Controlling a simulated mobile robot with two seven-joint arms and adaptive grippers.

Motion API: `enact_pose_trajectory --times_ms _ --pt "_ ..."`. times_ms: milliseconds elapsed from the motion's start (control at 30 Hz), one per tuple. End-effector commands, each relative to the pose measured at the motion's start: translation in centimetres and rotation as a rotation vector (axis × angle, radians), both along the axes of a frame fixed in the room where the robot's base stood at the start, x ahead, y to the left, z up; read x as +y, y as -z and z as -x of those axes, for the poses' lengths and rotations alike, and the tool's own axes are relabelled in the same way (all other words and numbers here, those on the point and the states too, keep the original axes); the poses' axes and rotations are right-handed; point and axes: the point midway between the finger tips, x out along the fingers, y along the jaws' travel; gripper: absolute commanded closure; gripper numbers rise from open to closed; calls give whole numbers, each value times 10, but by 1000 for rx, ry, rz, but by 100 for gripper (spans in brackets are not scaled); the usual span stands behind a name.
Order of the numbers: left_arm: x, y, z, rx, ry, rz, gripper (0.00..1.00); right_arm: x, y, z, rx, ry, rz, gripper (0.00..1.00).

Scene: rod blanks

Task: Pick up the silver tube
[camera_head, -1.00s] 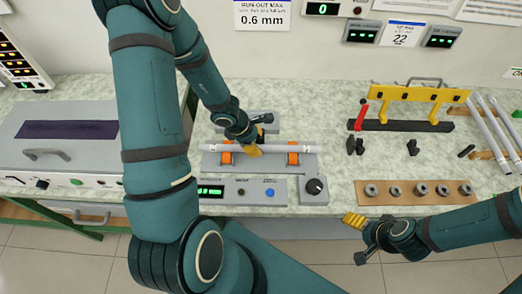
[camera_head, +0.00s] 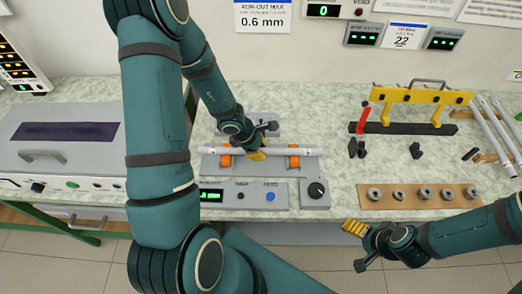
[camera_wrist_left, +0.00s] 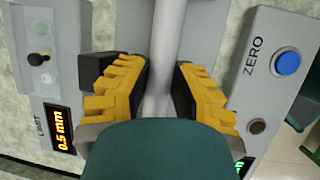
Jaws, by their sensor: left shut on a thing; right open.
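The silver tube (camera_head: 275,152) lies level across the two orange roller supports of the grey bench fixture. My left gripper (camera_head: 256,154) reaches down from behind and is shut on the tube near its middle. In the left wrist view the tube (camera_wrist_left: 168,35) runs between the yellow ribbed fingers (camera_wrist_left: 160,90), and my own green wrist part hides its near end. I cannot tell whether the tube touches the rollers (camera_head: 294,161). My right gripper (camera_head: 357,246) is open and empty in front of the bench edge at the right.
A control panel with a green display (camera_head: 211,195) and a blue button (camera_head: 271,196) sits in front of the fixture. A brown board with several grey rings (camera_head: 376,196) is at the right. A yellow-handled fixture (camera_head: 420,97) and leaning rods (camera_head: 497,130) stand behind it.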

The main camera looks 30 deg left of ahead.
Motion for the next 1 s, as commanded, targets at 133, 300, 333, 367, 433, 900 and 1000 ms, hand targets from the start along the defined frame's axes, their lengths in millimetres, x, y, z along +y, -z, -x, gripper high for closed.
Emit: enact_pose_trajectory --times_ms 133,300,333,367,433,900,1000 --pt "0 0 1 2 1 1 100 0 -1 0 0 0 0 17" --pt "0 -15 0 1 2 1 100 -1 -14 0 0 0 -2 17" --pt "0 -20 0 1 1 0 100 -1 -17 0 0 1 -3 17" --pt "0 -24 0 1 0 0 100 -1 -22 0 0 1 -3 17" --pt "0 -37 0 1 1 0 100 -1 -33 0 -2 0 -5 17" --pt "0 -96 0 1 1 0 100 -4 -83 2 -2 -2 -14 17" --pt "0 -99 0 1 0 0 100 -4 -85 2 -2 -2 -15 17"
